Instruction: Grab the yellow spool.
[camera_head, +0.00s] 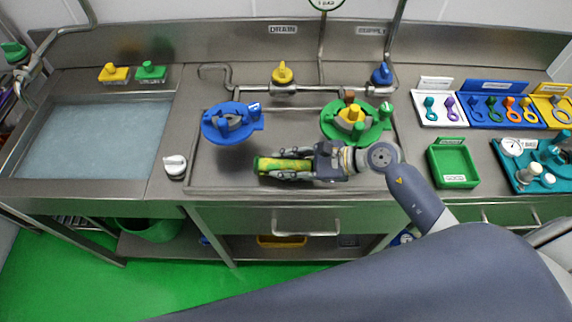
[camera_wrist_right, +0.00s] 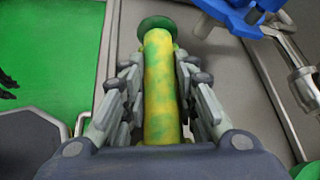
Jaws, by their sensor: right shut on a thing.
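A yellow spool (camera_head: 284,166) with green patches lies roughly level above the front part of the steel worktop. My right gripper (camera_head: 288,166) is shut on it, with fingers along both sides. In the right wrist view the spool (camera_wrist_right: 160,85) runs lengthwise between the fingers of the gripper (camera_wrist_right: 160,95), and a dark green round end shows beyond the fingertips. Its near end is hidden by the gripper body. I cannot tell whether it touches the worktop. My left gripper is not in view.
A blue ring fixture (camera_head: 211,124) and a green ring fixture (camera_head: 369,130) with a yellow part in it stand behind the gripper. A green tray (camera_head: 434,168) is to the right, a sink (camera_head: 95,140) to the left. A white knob (camera_head: 174,165) stands between sink and gripper.

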